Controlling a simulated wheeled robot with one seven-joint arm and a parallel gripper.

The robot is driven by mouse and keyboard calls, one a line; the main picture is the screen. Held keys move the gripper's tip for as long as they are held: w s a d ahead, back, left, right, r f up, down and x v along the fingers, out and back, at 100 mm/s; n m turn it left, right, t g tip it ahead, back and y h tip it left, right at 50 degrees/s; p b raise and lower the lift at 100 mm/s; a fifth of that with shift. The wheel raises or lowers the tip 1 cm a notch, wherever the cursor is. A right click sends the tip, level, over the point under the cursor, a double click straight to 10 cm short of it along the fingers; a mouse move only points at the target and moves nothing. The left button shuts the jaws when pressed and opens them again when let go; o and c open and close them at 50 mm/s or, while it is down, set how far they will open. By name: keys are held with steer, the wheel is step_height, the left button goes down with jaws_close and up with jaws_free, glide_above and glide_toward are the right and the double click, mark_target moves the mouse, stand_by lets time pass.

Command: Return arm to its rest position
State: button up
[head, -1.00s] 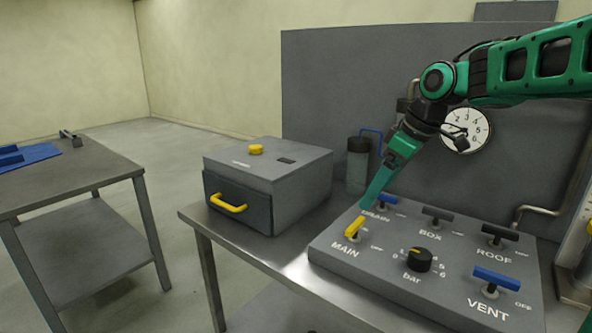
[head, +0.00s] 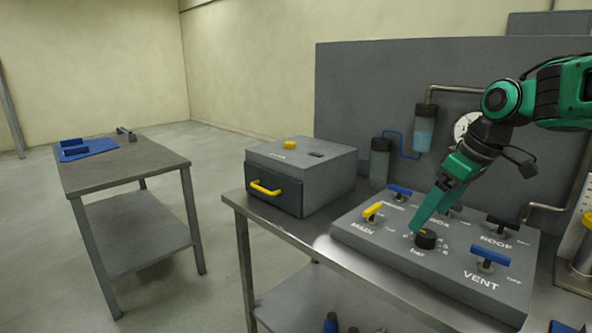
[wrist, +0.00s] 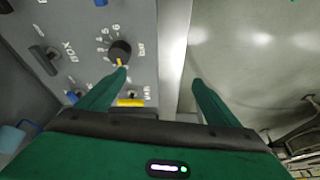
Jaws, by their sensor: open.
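My arm reaches in from the right in the head view. My gripper (wrist: 160,80) is open and empty in the wrist view, its two green fingers well apart.
A grey box (head: 325,180) with a yellow-handled drawer stands left of the panel. A grey backboard (head: 350,90) with pipes, canisters and a partly hidden gauge (head: 462,128) rises behind. Floor between the tables is clear.

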steer(key=s+d+f+m+g+h, duration=0.1)
steer(key=s+d+f+m, duration=0.2)
steer(key=s, duration=0.6)
steer(key=s+d+f+m+g, duration=0.1)
steer(key=s+d+f+m, duration=0.3)
steer(key=s, duration=0.5)
steer(key=s+d+f+m+g+h, duration=0.1)
steer(key=s+d+f+m, duration=0.3)
steer(key=s, duration=0.5)
step_height(320, 180, down, 2)
steer(key=m, duration=0.2)
steer(key=shift+f+m+h, duration=0.15)
steer(key=shift+m+h, duration=0.15)
steer(key=shift+m, duration=0.1)
steer(key=shift+a, duration=0.1)
steer(key=shift+w+f, duration=0.25)
steer(key=shift+w, duration=0.4)
